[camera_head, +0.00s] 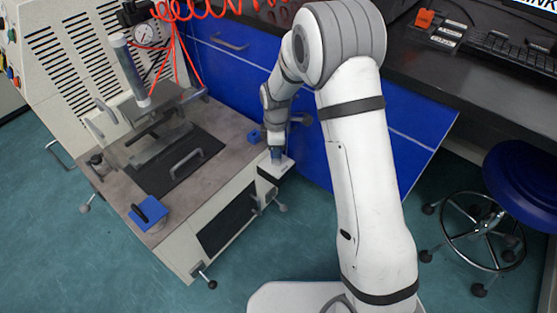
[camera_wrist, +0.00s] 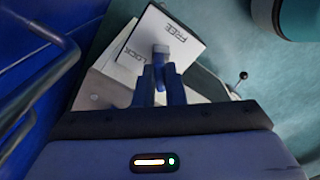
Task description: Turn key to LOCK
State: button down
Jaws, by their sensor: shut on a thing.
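The white lock plate (camera_wrist: 196,50) fills the upper middle of the wrist view, with the words FREE and LOCK printed on it. The key (camera_wrist: 161,49) shows as a small grey piece at the fingertips, between the two labels. My gripper (camera_wrist: 161,68) has its blue fingers closed on the key, over the plate. Which label the key points to I cannot tell, as the fingers hide much of it. In the head view my gripper (camera_head: 277,155) reaches down to the plate (camera_head: 283,168) at the machine's front right corner; the key is hidden there.
The rheometer's bench top (camera_head: 215,165) lies left of my gripper, with a small blue block (camera_head: 255,136) close by. A blue item with a black handle (camera_head: 149,212) is at the front left. Blue cabinets (camera_head: 235,55) stand behind; a stool (camera_head: 490,220) is at the right.

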jog(key=n+p, duration=0.1)
jog(key=n, duration=0.3)
dwell(0.4)
jog(key=shift+n, duration=1)
jog(key=shift+n+p, duration=0.3)
jog(key=shift+n, duration=0.8)
jog(key=shift+n+p, duration=0.3)
jog(key=shift+n, duration=0.9)
jog(key=c, duration=1.1)
grip_release()
